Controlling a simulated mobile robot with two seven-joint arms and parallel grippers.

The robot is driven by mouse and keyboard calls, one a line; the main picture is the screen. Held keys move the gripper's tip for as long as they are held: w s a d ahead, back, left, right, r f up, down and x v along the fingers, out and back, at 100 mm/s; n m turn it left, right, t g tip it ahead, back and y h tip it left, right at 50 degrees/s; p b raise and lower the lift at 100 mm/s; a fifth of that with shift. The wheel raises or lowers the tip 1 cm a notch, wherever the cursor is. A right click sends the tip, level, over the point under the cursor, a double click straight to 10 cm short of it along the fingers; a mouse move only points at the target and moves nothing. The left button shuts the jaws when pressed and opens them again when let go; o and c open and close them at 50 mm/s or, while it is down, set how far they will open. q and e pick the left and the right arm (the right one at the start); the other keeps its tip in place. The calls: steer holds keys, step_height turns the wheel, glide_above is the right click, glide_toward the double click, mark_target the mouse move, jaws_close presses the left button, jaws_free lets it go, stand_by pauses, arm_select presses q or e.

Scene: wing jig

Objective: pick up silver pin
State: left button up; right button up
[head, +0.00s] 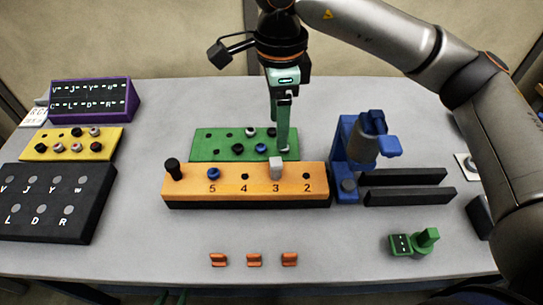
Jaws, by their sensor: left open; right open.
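A light grey, silver-looking pin (276,167) stands upright in the orange numbered block (316,178), above the number 3. My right gripper (284,148) points down just above and behind that pin in the picture, over the right part of the green board (204,147). It is open, seen nearly edge-on, and nothing shows in it. The green board holds several black, blue and pale pins; its right end is partly hidden by the fingers. Only green tips of my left gripper (170,297) show at the bottom edge, apart from everything on the table.
The orange block also holds a black pin (173,169) and a blue pin (213,173). A blue fixture (347,160) stands close to its right end, beside black rails (410,196). Orange clips (254,260) lie in front.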

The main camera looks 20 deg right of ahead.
glide_above(276, 161)
steer(key=f, duration=0.4)
steer(key=shift+s+d+f, duration=0.2)
steer(key=shift+s+f, duration=0.1)
steer(key=shift+f, duration=0.05)
steer(key=f+p, duration=0.1)
steer(key=f, duration=0.2)
steer(key=f+p, duration=0.1)
steer(key=f, duration=0.2)
steer(key=shift+w+a+f, duration=0.2)
steer(key=shift+f, duration=0.05)
arm_select(q)
steer(key=shift+s+r, duration=0.3)
steer(key=shift+r, duration=0.65)
arm_select(e)
jaws_close()
